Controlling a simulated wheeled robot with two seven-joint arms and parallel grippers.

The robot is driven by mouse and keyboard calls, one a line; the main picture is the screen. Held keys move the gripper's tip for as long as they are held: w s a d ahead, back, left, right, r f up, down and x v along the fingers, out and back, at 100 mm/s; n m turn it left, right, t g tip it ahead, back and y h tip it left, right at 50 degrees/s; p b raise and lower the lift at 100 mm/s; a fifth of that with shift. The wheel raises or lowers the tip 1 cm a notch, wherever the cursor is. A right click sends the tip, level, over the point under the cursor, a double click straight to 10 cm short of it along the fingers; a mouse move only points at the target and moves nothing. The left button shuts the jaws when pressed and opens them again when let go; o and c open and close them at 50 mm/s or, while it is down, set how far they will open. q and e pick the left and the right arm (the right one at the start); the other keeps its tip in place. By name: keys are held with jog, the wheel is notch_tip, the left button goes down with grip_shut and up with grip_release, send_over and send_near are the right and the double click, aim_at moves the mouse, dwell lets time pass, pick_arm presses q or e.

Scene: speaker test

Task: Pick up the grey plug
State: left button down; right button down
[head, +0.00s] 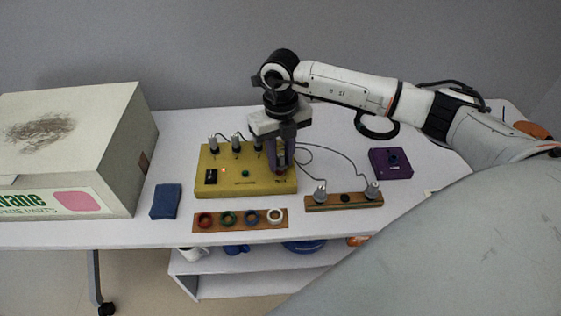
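Two more grey plugs stand on the wooden strip to the right, a left one (320,190) and a right one (372,188). My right gripper (279,168) points down at the right end of the yellow box. Its dark fingers are small and overlap the box, so I cannot tell whether they hold anything. My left gripper is not in view.
A wooden strip (240,226) with coloured rings lies in front. A blue cloth-like block (166,201) and a large cardboard box (70,140) are at the left. A purple box (391,164) stands at the right. Thin cables arc from the yellow box towards the right strip.

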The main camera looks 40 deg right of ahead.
aim_at(281, 155)
notch_tip(281, 155, up, 10)
jog(key=shift+r+b, duration=0.1)
jog(key=shift+b, duration=0.35)
jog(key=shift+r, duration=0.1)
dwell(0.3)
notch_tip(281, 155, up, 4)
jog(key=p, duration=0.3)
jog(key=shift+f, duration=0.2)
